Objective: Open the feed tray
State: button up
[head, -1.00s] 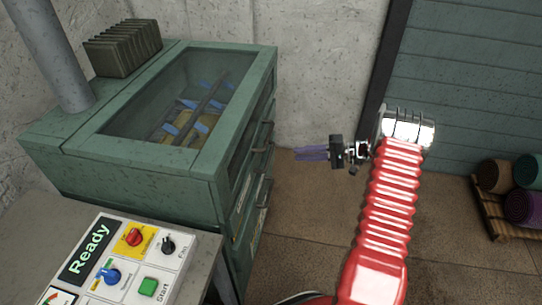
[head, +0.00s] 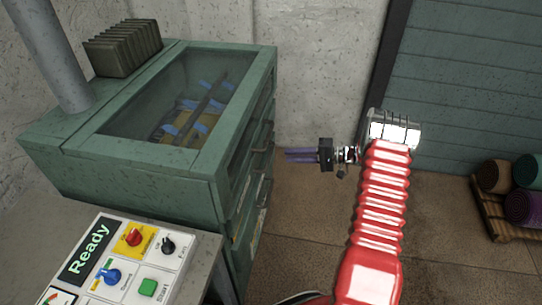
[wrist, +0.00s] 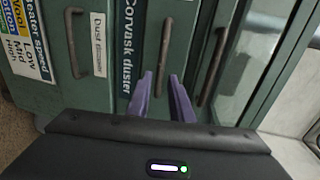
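The green machine (head: 130,165) with a glass top stands at the left in the head view. Its front fills the wrist view, turned sideways, with three dark bar handles: a left one (wrist: 75,42) beside a label starting "Dust", a middle one (wrist: 165,53) and a right one (wrist: 214,55) near the glass. No feed tray label is readable, so I cannot tell which handle belongs to it. The fronts look closed. My gripper (head: 286,155) is right of the machine front, its purple fingers (wrist: 163,85) apart and empty, pointing towards the middle handle without visibly holding it.
A control panel (head: 125,260) reading "Ready" stands at the front left. A grey pipe (head: 50,55) and a ribbed block (head: 122,47) are on the machine's top. Rolled rugs (head: 523,205) lie on a pallet at the right. The floor between is clear.

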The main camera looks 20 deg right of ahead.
aim_at(271, 154)
jog(key=x, duration=0.9)
jog(key=shift+a, duration=0.1)
jog(key=shift+c, duration=0.2)
jog(key=shift+f, duration=0.1)
grip_shut()
